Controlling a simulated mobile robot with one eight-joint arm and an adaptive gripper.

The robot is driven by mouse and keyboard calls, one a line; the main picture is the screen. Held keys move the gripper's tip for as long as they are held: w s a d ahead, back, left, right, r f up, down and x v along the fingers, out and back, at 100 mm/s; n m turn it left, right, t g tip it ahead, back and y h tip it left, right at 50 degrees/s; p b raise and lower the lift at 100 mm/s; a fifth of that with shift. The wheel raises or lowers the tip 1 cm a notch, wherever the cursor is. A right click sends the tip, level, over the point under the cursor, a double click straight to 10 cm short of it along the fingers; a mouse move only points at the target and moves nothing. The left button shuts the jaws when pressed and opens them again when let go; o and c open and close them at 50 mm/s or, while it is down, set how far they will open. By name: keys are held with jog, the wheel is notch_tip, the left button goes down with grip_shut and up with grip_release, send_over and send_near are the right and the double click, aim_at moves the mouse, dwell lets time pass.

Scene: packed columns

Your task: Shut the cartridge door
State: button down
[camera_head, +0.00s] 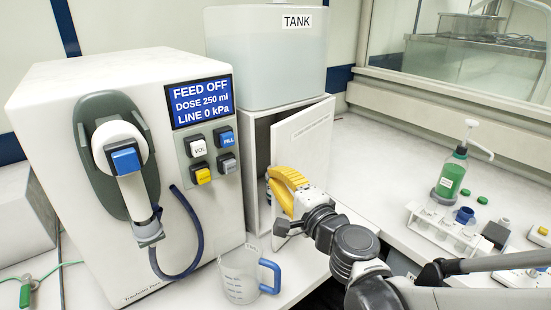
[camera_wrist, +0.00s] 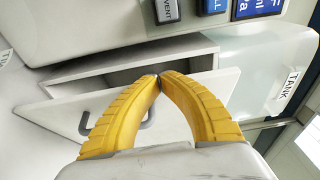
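The cartridge door (camera_head: 303,138) is a white panel on the white cabinet under the tank. It stands ajar, swung out to the right, with the cabinet's dark opening showing at its left. In the wrist view the door (camera_wrist: 55,112) is a pale panel with a dark bar handle (camera_wrist: 84,124), partly hidden behind one finger. My gripper (camera_head: 269,176) has yellow fingers and is in front of the cabinet opening, by the door's inner side or edge. In the wrist view its fingertips (camera_wrist: 160,74) meet, with nothing seen between them. Whether they touch the door is unclear.
The tank (camera_head: 266,65) sits on the cabinet (camera_head: 254,150). A white machine with a screen (camera_head: 203,98) and a blue hose (camera_head: 192,235) stands at left. A measuring jug (camera_head: 240,277) is in front. A tube rack (camera_head: 440,228) and green bottle (camera_head: 449,180) are at right.

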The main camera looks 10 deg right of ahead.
jog(key=shift+w+a+b, duration=0.35)
jog(key=shift+w+a, duration=1.7)
jog(key=shift+w, duration=0.25)
